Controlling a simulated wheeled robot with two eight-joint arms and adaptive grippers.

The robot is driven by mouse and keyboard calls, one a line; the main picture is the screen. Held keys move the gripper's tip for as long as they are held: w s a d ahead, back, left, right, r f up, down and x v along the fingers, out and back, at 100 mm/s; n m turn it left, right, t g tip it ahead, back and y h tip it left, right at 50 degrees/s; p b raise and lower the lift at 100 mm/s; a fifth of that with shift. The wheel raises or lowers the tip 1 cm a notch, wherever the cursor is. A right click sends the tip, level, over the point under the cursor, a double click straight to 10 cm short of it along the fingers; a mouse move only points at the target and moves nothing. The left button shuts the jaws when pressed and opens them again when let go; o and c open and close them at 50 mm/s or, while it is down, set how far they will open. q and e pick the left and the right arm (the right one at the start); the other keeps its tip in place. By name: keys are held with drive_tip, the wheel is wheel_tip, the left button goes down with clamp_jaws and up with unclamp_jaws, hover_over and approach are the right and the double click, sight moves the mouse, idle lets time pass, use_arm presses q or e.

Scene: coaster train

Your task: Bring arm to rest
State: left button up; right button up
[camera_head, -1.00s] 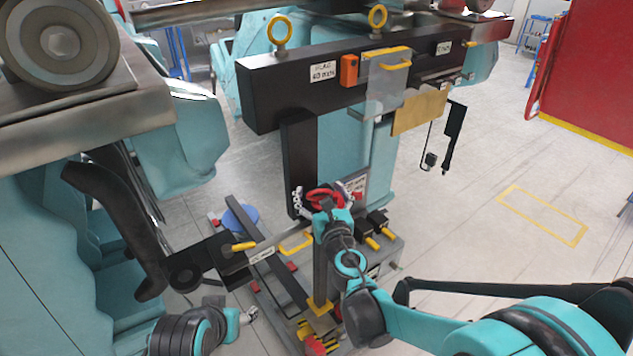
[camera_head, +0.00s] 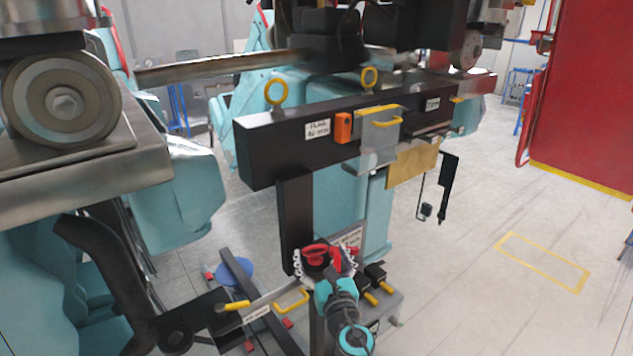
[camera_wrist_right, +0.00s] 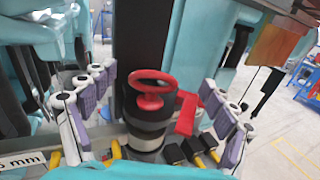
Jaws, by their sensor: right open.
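My right gripper (camera_head: 325,264) is low in the middle of the head view. In the right wrist view its fingers (camera_wrist_right: 152,108) stand wide apart, one pair at each side. Between them is a red ring handle (camera_wrist_right: 151,82) on a black cylinder (camera_wrist_right: 147,125). The red handle also shows in the head view (camera_head: 316,254). I cannot tell whether any finger touches it. A red lever (camera_wrist_right: 186,113) stands just right of the cylinder. My left gripper is not in view.
Yellow-handled black parts (camera_head: 376,275) sit close right of my right gripper. A wheel (camera_head: 62,102) on a metal block is at left. Open floor (camera_head: 480,290) lies at right.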

drive_tip(key=s+d+m+g+h, duration=0.2)
drive_tip(key=s+d+m+h, duration=0.1)
drive_tip(key=d+m, duration=0.6)
drive_tip(key=s+d+m+g+h, duration=0.1)
drive_tip(key=s+d+m+h, duration=0.25)
drive_tip(key=d+m, duration=0.5)
drive_tip(key=s+f+m+g+y, duration=0.1)
drive_tip(key=s+f+m+g, duration=0.2)
drive_tip(key=s+m, duration=0.6)
drive_tip(key=s+a+f+m+g+y, duration=0.1)
drive_tip(key=s+f+m+g, duration=0.3)
drive_tip(key=s+f+m, duration=0.3)
drive_tip(key=s+m, duration=0.2)
drive_tip(key=m, duration=0.2)
drive_tip(key=shift+g, duration=0.3)
drive_tip(key=shift+a+m+y, duration=0.1)
drive_tip(key=shift+m+y, duration=0.15)
